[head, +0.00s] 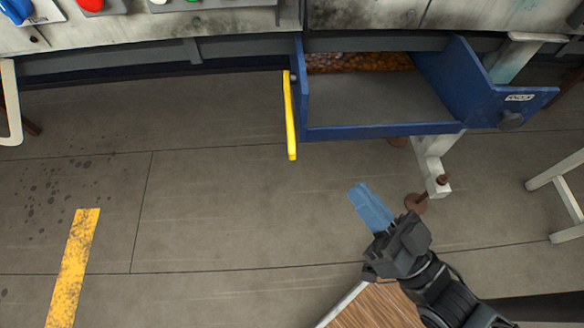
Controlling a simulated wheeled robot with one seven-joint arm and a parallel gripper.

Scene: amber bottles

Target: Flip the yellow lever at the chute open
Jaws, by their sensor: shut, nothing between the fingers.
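The yellow lever (290,115) is a thin bar on the left side of the blue chute (380,130). It is fixed near a bolt at its upper end, and its free end points toward the bottom of the picture. The chute is an open-topped blue tray with a grey floor and amber-coloured pieces at its back. My gripper (371,207), with blue fingers on a dark wrist, is below the chute in the picture and right of the lever's free end. The fingers are shut, hold nothing and are apart from both lever and chute.
A worn white machine panel (150,28) with a red button (91,4) runs along the top. White legs with rusty feet (433,165) stand below the chute's right side. A wooden surface (375,308) lies at the bottom. The floor left of the lever is clear, with a yellow stripe (74,265).

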